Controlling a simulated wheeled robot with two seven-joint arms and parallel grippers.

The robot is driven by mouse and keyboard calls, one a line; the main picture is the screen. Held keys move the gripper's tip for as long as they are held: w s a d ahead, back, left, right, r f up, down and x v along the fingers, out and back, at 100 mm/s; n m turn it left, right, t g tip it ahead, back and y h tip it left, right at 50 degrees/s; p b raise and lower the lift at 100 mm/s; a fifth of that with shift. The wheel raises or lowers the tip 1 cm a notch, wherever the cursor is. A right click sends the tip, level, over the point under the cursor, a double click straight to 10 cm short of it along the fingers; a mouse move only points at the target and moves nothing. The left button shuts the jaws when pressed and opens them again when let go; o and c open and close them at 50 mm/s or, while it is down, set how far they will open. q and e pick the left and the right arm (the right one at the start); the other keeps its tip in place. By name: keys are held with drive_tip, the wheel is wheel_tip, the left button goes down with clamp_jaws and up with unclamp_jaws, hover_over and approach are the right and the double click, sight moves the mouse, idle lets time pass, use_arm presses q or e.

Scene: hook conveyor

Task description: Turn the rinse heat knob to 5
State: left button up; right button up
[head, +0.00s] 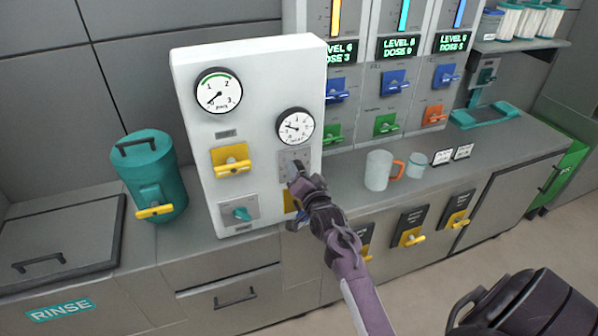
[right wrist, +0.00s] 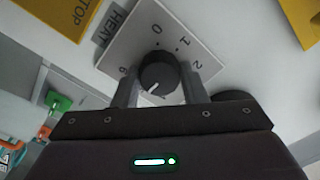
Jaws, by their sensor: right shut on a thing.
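The rinse heat knob (right wrist: 159,72) is round and black on a light dial plate (right wrist: 135,45) marked HEAT. The figures 0, 1, 2 and 6 show around it. Its white pointer line slants down-left in the right wrist view, below the 6. The figures on that side are hidden by my gripper. My right gripper (right wrist: 160,88) is shut on the knob, one finger on each side. In the head view my right gripper (head: 293,180) covers the knob, at the lower right of the white panel (head: 255,90). My left gripper is not in view.
The panel also carries two gauges (head: 219,90), a yellow handle (head: 231,160) and a teal knob (head: 241,214). A teal canister (head: 150,170) stands left. A mug (head: 380,170) and a cup (head: 416,165) stand on the counter to the right.

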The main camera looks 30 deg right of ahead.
drive_tip(key=shift+f, duration=0.2)
drive_tip(key=o, duration=1)
drive_tip(key=shift+r, duration=0.1)
drive_tip(key=shift+c, duration=0.2)
drive_tip(key=shift+s, duration=0.1)
drive_tip(key=b+v, duration=0.2)
drive_tip(key=v, duration=0.5)
drive_tip(key=shift+s, duration=0.3)
drive_tip(key=shift+a, duration=0.1)
